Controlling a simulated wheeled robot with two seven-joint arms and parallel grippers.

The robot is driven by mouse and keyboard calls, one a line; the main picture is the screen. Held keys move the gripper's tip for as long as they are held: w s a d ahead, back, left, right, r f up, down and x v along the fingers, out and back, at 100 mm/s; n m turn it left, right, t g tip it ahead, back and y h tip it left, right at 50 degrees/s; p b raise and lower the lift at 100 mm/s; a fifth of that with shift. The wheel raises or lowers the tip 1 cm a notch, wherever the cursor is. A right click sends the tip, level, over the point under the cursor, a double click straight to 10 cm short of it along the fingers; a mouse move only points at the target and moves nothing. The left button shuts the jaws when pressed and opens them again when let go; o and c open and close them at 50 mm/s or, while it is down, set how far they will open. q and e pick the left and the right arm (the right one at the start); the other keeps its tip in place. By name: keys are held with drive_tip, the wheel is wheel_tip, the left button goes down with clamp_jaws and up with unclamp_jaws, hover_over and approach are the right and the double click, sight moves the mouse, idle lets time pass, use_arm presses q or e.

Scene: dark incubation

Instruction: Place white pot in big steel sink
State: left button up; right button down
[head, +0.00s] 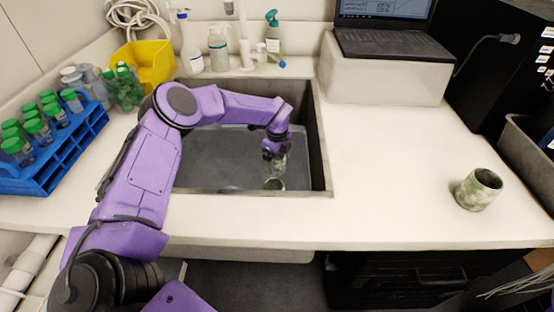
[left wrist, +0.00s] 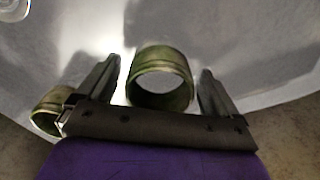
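My left gripper (head: 273,154) reaches down inside the big steel sink (head: 214,160). In the left wrist view its two fingers (left wrist: 158,88) stand apart, with a green-and-white mottled pot (left wrist: 160,68) between them and a narrow gap on each side. In the head view this pot (head: 279,165) shows partly below the gripper. A second similar pot (head: 275,184) is in the sink near its front wall, and it also shows at the left wrist view's lower left (left wrist: 48,113). A third mottled pot (head: 479,190) stands upright on the counter right of the sink. My right gripper is out of view.
A blue rack (head: 65,150) of green-capped tubes and a yellow bin (head: 147,65) are at the left. Bottles (head: 218,48) line the back. A laptop (head: 392,40) sits on a white block (head: 382,78). The counter (head: 400,170) between sink and right pot is clear.

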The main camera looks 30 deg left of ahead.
use_arm(q)
drive_tip(key=shift+r, duration=0.1)
wheel_tip(320, 180, up, 12)
drive_tip(key=shift+b, duration=0.3)
drive_tip(key=shift+r, duration=0.1)
idle(0.3)
